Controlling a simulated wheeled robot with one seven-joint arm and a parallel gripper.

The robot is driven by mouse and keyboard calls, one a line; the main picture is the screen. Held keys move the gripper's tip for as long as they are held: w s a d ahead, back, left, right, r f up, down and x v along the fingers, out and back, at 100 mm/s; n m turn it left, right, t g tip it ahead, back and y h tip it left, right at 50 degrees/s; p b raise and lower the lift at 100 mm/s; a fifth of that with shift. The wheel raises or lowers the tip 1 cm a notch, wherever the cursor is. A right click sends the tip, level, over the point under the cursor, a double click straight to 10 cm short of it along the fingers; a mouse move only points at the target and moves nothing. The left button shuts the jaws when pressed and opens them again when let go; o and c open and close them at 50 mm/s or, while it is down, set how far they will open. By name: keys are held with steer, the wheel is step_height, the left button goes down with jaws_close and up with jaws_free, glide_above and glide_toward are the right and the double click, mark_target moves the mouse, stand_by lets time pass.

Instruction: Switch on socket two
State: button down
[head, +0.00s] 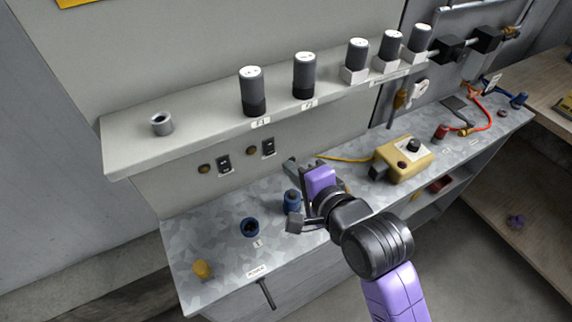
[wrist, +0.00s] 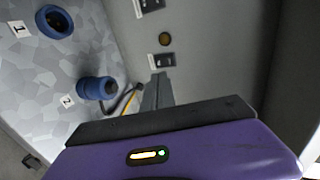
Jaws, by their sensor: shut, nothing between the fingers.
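Two dark wall switches sit under the shelf in the head view: a left one (head: 224,162) and a right one (head: 268,147), each beside a round brass-coloured disc. In the wrist view, the switch nearer socket two (wrist: 160,60) is just beyond my gripper's fingertips (wrist: 156,78); whether they touch it is unclear. My gripper (head: 291,162) is shut and empty, close to the right switch. Blue socket two (head: 291,199) stands on the bench beside my gripper; its label "2" shows in the wrist view (wrist: 67,100). Blue socket one (head: 250,227) is to its left. Switch positions are too small to read.
The shelf (head: 140,150) overhangs the switches and carries several dark canisters and a grey ring (head: 161,123). A yellow box (head: 404,158) with a black knob stands right of my gripper. An orange-yellow piece (head: 202,269) sits at the bench's front left.

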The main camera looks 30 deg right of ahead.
steer(key=p+v, duration=0.1)
steer(key=v, duration=0.4)
steer(key=shift+s+r, duration=0.25)
steer(key=shift+s, duration=0.05)
steer(key=shift+s+f+g+b, duration=0.15)
steer(key=shift+f+g+b, duration=0.15)
steer(key=shift+f, duration=0.45)
steer(key=b, duration=0.1)
glide_toward(271, 154)
steer(key=x, duration=0.6)
steer(key=shift+w+f, duration=0.1)
steer(key=shift+w, duration=0.1)
